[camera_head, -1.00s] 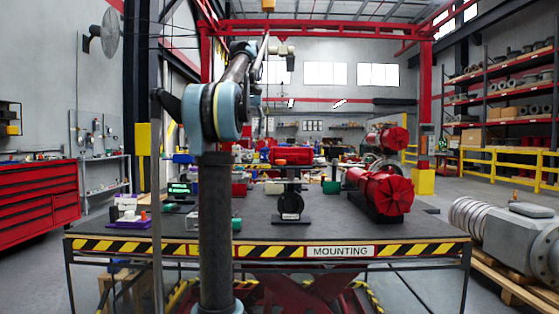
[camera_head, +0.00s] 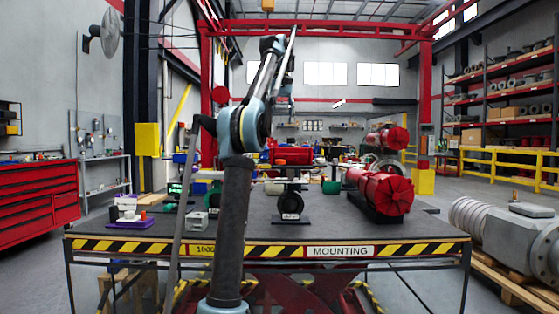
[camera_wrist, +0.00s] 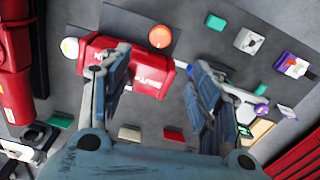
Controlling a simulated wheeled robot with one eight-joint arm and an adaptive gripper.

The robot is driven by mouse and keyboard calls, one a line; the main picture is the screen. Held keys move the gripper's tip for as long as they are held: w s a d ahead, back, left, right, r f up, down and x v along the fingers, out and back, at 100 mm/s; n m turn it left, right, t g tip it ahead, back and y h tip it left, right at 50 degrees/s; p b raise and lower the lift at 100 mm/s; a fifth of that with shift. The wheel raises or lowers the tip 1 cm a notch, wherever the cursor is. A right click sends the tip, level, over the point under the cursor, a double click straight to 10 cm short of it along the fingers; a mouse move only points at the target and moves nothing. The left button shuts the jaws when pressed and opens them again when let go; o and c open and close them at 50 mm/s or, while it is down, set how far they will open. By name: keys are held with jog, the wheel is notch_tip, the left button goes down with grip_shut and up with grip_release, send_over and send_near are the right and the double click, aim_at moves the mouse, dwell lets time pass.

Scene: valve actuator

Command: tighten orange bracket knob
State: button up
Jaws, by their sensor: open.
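A round orange knob (camera_wrist: 160,37) shows in the wrist view, near the top edge, on a dark flat part beside the red actuator body (camera_wrist: 146,84). That red body also shows in the head view (camera_head: 291,155), at the back of the table behind my arm. My gripper (camera_wrist: 157,64) is open, with one finger on each side of the picture and nothing held between them. The left finger covers part of the red body. The knob lies beyond the fingertips, apart from them. I cannot make out the knob or the gripper's fingers clearly in the head view.
The table edge (camera_head: 270,250) is striped yellow and black. A larger red actuator (camera_head: 380,190) stands at the table's right, and a black valve (camera_head: 290,203) at its middle. Green, white and purple small parts lie at the upper right of the wrist view.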

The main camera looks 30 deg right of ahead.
aim_at(281, 160)
notch_tip(281, 160, down, 16)
dwell(0.9)
jog(key=c, duration=1.1)
